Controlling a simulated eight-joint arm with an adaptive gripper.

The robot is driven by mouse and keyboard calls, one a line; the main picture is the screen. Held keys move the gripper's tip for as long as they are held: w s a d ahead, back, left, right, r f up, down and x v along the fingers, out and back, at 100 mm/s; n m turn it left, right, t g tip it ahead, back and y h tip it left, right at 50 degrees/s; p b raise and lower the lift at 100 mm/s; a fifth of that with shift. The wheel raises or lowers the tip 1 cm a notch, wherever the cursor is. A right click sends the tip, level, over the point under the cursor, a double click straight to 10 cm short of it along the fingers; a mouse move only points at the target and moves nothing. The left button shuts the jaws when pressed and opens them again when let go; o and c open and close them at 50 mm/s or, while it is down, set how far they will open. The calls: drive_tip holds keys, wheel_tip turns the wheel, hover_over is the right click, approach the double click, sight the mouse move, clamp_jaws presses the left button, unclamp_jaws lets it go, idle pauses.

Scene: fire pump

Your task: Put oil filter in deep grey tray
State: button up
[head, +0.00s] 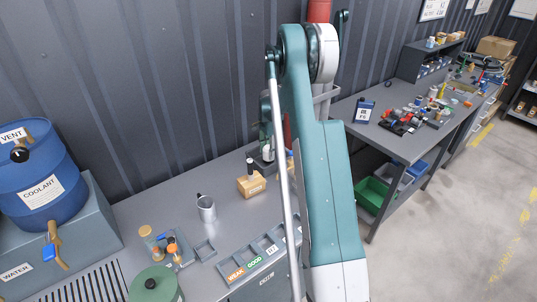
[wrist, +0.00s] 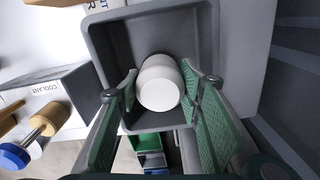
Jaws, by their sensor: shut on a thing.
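The oil filter, a white cylinder with a rounded edge (wrist: 160,88), is between the two green-padded fingers of my gripper (wrist: 158,74) in the wrist view. My gripper is shut on it. The deep grey tray (wrist: 97,42), a square box with high walls, lies beyond the filter, and the filter overlaps its inside in the picture. I cannot tell whether the filter touches the tray floor. In the head view my arm hides the gripper and the filter, and I cannot make out the deep tray there.
The grey bench holds a metal mug (head: 206,209), a cardboard box (head: 251,185), a labelled sectioned tray (head: 254,262) and a green round container (head: 154,285). A blue coolant drum (head: 40,180) stands left. A cluttered second bench (head: 372,108) is right, with green bins (head: 375,193) beneath.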

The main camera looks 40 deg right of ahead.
drive_tip(key=shift+f, duration=0.8)
drive_tip(key=shift+f, duration=0.15)
drive_tip(key=o, duration=1)
drive_tip(key=shift+r, duration=0.2)
wheel_tip(320, 180, up, 12)
drive_tip(key=shift+f, duration=0.1)
